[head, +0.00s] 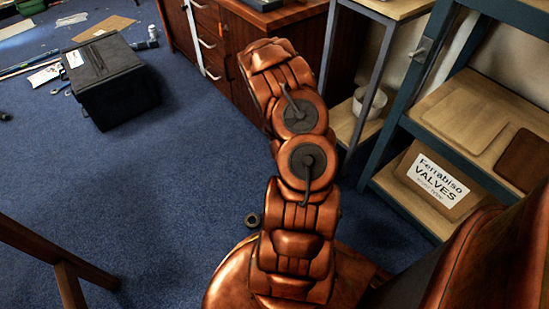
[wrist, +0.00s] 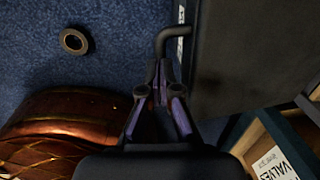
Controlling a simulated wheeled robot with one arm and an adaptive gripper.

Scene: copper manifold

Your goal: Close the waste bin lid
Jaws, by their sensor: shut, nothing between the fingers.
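My gripper (wrist: 160,75) shows in the wrist view with its dark fingers drawn together and nothing between them. In the head view the gripper is hidden behind my copper-coloured arm. No waste bin or lid is clearly recognisable in either view. In the wrist view, a large dark flat panel (wrist: 250,50) lies right of the fingertips, and a black bent rod (wrist: 174,38) is just beyond them. I cannot tell whether either belongs to the bin, nor whether the gripper touches them.
A black box (head: 112,85) stands on blue carpet at the far left, with papers and tools around it. A brown cabinet (head: 235,45) stands ahead. Shelving (head: 405,85) with a "VALVES" sign (head: 438,180) is at right. A small ring (head: 252,220) lies by my base. The left-middle carpet is clear.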

